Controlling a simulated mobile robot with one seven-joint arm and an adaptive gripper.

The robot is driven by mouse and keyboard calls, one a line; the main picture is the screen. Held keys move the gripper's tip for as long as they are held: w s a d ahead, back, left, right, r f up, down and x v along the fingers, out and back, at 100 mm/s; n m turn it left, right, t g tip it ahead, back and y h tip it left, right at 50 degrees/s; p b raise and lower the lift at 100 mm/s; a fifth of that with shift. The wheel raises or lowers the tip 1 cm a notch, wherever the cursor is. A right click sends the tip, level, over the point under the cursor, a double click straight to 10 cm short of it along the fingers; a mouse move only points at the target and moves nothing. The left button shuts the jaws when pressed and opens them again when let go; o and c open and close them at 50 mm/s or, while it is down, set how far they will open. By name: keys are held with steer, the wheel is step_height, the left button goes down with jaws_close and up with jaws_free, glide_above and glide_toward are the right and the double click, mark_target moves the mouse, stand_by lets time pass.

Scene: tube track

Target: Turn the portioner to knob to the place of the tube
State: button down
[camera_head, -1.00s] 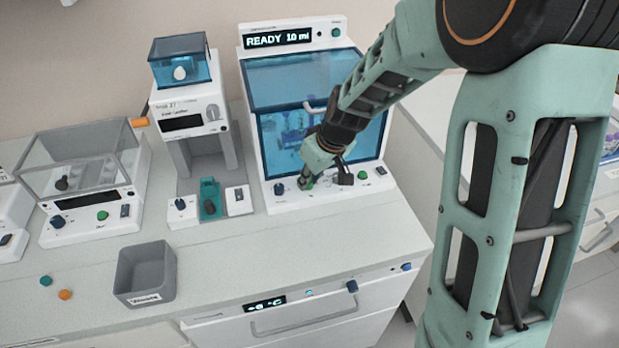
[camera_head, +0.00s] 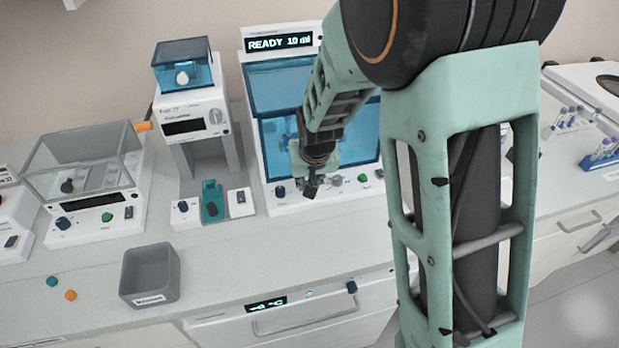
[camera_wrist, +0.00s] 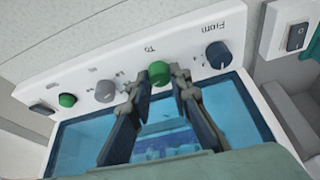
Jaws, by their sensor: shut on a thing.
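My gripper (camera_wrist: 163,76) is shut on the green "To" knob, one finger on each side. In the head view my gripper (camera_head: 311,190) hides this knob, while the "From" knob (camera_head: 281,190) shows to its left. The "To" knob's pointer setting is unreadable.
A grey knob (camera_wrist: 105,91) and a green button (camera_wrist: 67,100) sit beside the "To" knob. A white device (camera_head: 190,95) with a blue top box stands left of the portioner. A grey bin (camera_head: 178,275) stands in front. Tube racks (camera_head: 601,158) stand far right.

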steer(key=shift+a+m+h+p, duration=0.1)
steer(key=shift+m+h+p, duration=0.4)
steer(key=shift+m, duration=0.4)
steer(key=c, duration=1.8)
jaws_free()
steer(key=shift+o, duration=0.2)
steer(key=v, duration=1.2)
steer(key=shift+w+d+m, duration=0.1)
steer(key=shift+d+m, duration=0.1)
steer(key=shift+m, duration=0.1)
